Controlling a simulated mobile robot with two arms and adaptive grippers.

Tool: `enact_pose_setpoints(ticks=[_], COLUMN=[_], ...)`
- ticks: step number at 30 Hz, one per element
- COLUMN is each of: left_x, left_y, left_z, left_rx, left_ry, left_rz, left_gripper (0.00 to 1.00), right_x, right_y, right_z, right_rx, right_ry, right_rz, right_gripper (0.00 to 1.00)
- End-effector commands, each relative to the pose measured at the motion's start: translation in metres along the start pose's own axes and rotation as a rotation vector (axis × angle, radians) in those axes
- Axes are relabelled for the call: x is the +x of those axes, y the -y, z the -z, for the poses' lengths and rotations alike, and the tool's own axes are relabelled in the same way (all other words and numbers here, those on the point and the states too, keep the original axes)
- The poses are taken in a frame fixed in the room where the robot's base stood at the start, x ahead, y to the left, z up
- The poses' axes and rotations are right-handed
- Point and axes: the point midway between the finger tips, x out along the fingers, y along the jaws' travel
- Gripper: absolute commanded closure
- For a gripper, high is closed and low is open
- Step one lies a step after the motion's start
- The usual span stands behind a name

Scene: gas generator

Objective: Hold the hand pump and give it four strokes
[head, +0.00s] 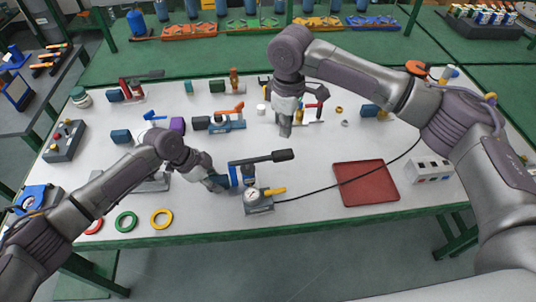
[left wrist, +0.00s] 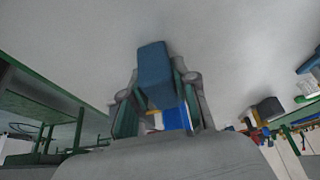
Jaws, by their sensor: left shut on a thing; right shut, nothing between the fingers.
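The hand pump stands near the front edge of the white table, with a blue body (head: 235,176), a dark lever (head: 265,157) pointing right and slightly up, and a gauge block (head: 258,203) with a yellow part at its right. My left gripper (head: 220,182) is shut on the pump's blue part from the left. In the left wrist view a slate-blue block (left wrist: 155,75) and a brighter blue piece (left wrist: 174,118) show between the fingers. My right gripper (head: 285,132) is shut and empty, pointing down over the table behind the pump, apart from the lever.
A black hose runs from the gauge block to the right. A red tray (head: 366,183) and a white box (head: 430,171) are at the right. Green (head: 126,222) and yellow (head: 161,219) rings lie front left. A valve with an orange handle (head: 228,120) stands behind the pump.

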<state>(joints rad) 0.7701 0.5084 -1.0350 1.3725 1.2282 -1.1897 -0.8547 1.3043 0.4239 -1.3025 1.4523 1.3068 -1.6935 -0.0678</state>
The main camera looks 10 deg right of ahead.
Motion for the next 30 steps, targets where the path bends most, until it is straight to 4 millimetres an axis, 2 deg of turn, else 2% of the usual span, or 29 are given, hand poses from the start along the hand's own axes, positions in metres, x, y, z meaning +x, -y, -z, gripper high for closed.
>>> enact_pose_setpoints(ticks=[9,15,30], left_x=[0.0,0.0,0.0], left_y=[0.0,0.0,0.0], left_z=[-0.001,-0.001,-0.001], left_rx=[0.0,0.0,0.0], left_ry=[0.001,0.001,0.002], left_rz=[0.0,0.0,0.0], left_gripper=[1.0,1.0,1.0], right_x=[0.041,0.057,0.061], right_y=[0.001,0.0,0.0], right_z=[-0.001,0.0,0.0], right_rx=[0.0,0.001,0.0], right_ry=[0.002,-0.001,-0.001], right_rz=[0.004,0.003,0.003], right_gripper=[1.0,1.0,1.0])
